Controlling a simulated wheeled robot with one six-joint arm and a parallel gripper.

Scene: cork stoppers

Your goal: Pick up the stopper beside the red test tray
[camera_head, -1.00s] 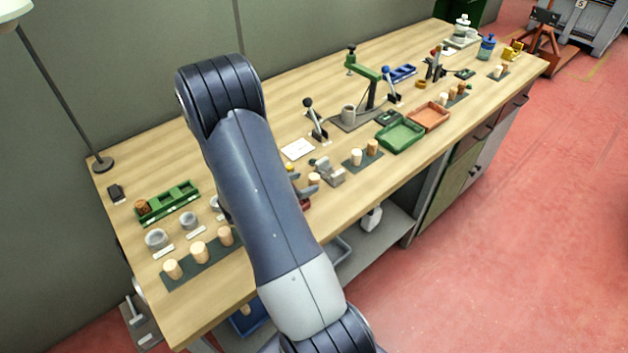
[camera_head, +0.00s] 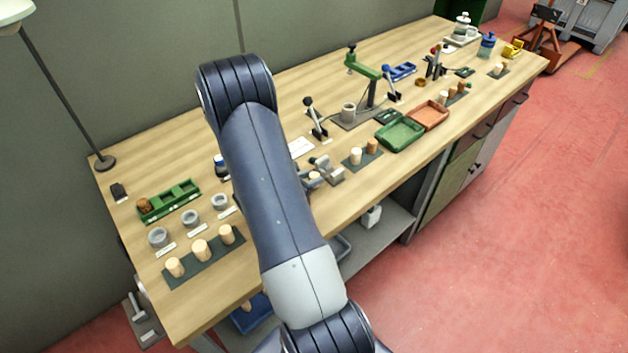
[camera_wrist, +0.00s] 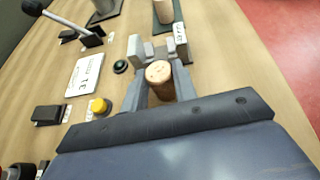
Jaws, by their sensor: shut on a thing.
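My gripper (camera_wrist: 159,72) is shut on a light cork stopper (camera_wrist: 159,82), with one finger on each side of it. The stopper's round pale top faces the wrist camera; its lower end is hidden. In the head view this stopper (camera_head: 314,177) shows only partly beside my arm, just left of a small grey fixture (camera_head: 331,172). A reddish-orange tray (camera_head: 440,124) lies farther right, next to a green tray (camera_head: 400,146). Several stoppers (camera_head: 452,93) stand on a dark mat just behind the reddish tray, away from my gripper.
Two stoppers (camera_head: 372,146) stand on a mat right of the fixture. Three pale stoppers (camera_head: 200,249) stand on a mat at the front left. A black-knobbed lever (camera_head: 314,118), a white card (camera_wrist: 84,73) and a yellow button (camera_wrist: 98,105) are nearby. The bench's front edge is close.

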